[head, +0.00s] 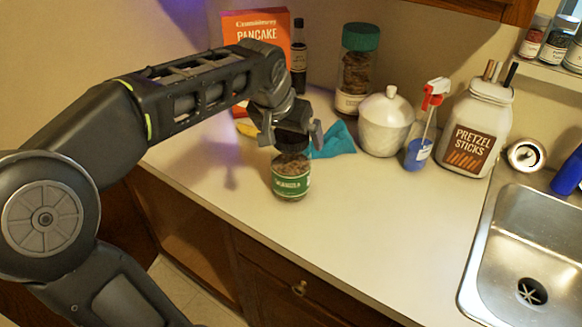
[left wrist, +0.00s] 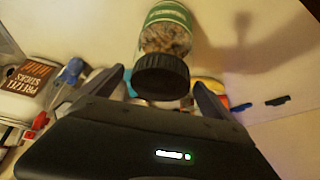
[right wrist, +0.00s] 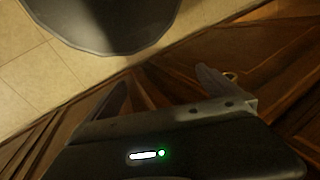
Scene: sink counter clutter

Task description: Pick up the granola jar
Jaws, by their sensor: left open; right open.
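The granola jar (head: 291,180) is a small glass jar with a green label and a dark lid, upright on the counter near its front left. In the left wrist view the jar (left wrist: 167,38) shows with its black lid (left wrist: 161,76) between the finger lines. My left gripper (head: 291,138) is open at the lid, with a finger on either side of it in the head view. I cannot tell whether the fingers touch the lid. In the right wrist view my right gripper (right wrist: 160,90) is open and empty, in front of the wooden cabinets.
Behind the jar stand a pancake box (head: 257,32), a dark bottle (head: 299,58), a green-lidded jar (head: 356,72), a white lidded pot (head: 386,125), a spray bottle (head: 419,150) and a pretzel jar (head: 473,135). A teal cloth (head: 335,141) lies close behind. The sink (head: 480,270) is right; the front counter is clear.

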